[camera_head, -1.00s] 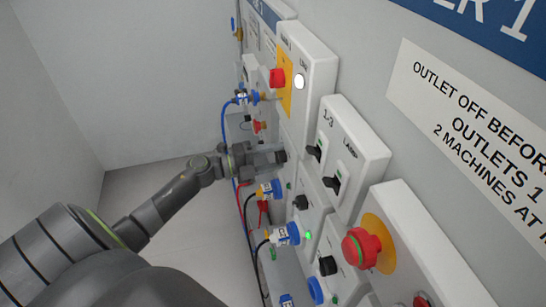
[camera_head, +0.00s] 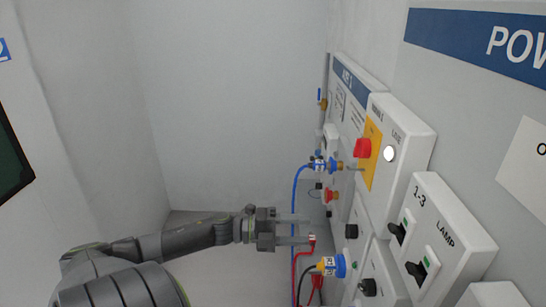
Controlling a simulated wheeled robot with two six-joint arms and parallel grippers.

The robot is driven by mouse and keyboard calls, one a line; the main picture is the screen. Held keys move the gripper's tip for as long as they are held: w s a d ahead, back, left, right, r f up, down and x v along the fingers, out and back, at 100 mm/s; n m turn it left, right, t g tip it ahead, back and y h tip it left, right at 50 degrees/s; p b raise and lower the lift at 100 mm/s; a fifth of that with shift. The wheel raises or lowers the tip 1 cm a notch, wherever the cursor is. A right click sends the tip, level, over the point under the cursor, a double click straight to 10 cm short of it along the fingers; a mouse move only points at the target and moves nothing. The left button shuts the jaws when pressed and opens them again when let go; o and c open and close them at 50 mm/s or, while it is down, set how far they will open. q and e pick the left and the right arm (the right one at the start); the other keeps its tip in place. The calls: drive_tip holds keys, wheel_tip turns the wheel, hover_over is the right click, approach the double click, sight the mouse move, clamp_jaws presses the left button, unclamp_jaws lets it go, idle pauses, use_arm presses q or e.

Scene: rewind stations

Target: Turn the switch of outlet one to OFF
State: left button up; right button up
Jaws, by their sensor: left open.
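My left gripper (camera_head: 309,229) is open and empty, its two fingers pointing right toward the panel's outlet boxes. A black rotary knob (camera_head: 351,231) sits on a white box just right of the fingertips, with a visible gap in the picture. A second black knob (camera_head: 369,287) sits lower, beside a blue-and-yellow plug (camera_head: 331,266) on a black cable. I cannot read labels that tell which knob belongs to outlet one, nor the knobs' positions. My right gripper is not in view.
A blue plug (camera_head: 322,164) with a blue cable and a red plug (camera_head: 311,239) with a red cable are near the gripper. A red button (camera_head: 362,148) and the black breakers (camera_head: 416,271) marked 1-3 and LAMP are on the panel. Left of the panel is clear.

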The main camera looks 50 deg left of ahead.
use_arm(q)
drive_tip(key=v, duration=0.6)
drive_tip(key=shift+s+a, duration=0.1)
drive_tip(key=shift+s, duration=0.05)
idle(0.6)
